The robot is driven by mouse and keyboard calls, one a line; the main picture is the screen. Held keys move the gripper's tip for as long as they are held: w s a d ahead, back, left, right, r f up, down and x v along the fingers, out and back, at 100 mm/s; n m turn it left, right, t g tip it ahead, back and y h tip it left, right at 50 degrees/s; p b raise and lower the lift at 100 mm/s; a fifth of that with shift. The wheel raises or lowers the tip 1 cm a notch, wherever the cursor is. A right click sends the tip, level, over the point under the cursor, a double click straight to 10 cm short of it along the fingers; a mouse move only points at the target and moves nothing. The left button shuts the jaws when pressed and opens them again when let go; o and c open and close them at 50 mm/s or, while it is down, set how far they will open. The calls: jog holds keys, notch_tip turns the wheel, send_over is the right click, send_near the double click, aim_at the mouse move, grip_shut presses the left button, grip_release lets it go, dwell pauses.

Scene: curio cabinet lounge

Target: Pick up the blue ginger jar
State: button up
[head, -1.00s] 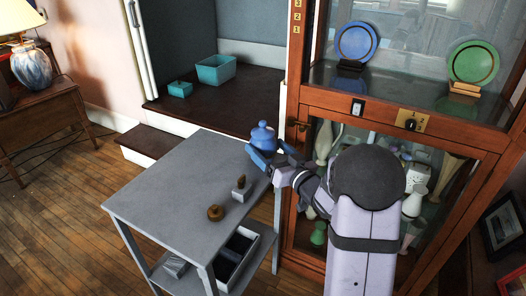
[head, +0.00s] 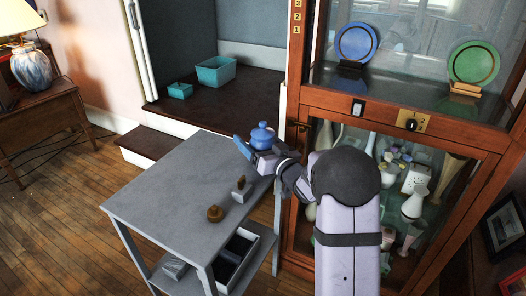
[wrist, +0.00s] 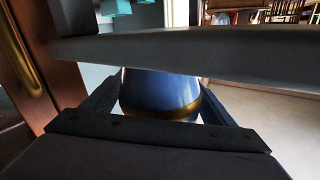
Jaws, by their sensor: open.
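The blue ginger jar (head: 263,136), lidded with a small knob, stands upright at the grey table's back right corner. My gripper (head: 251,150) is at the jar, coming from the right. One blue finger shows in front and to the left of it; the other is mostly hidden. In the wrist view the jar's blue body (wrist: 160,92) with a gold band lies between my two spread fingers. A dark grey bar crosses above it there and hides its upper part. I cannot tell whether the fingers touch it.
The grey table (head: 165,190) also holds a brown ring-like piece (head: 215,213) and a small block with a brown top (head: 240,190). A tray (head: 238,252) is on its lower shelf. The wooden glass cabinet (head: 420,125) stands close on the right. A teal box (head: 216,72) sits behind.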

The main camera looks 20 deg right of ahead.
jog(key=shift+r, duration=0.1)
jog(key=c, duration=1.3)
jog(key=shift+r, duration=0.1)
notch_tip(320, 180, up, 10)
jog(key=shift+f+p, duration=0.1)
jog(key=shift+p, duration=1.15)
jog(key=o, duration=0.3)
jog(key=c, duration=0.4)
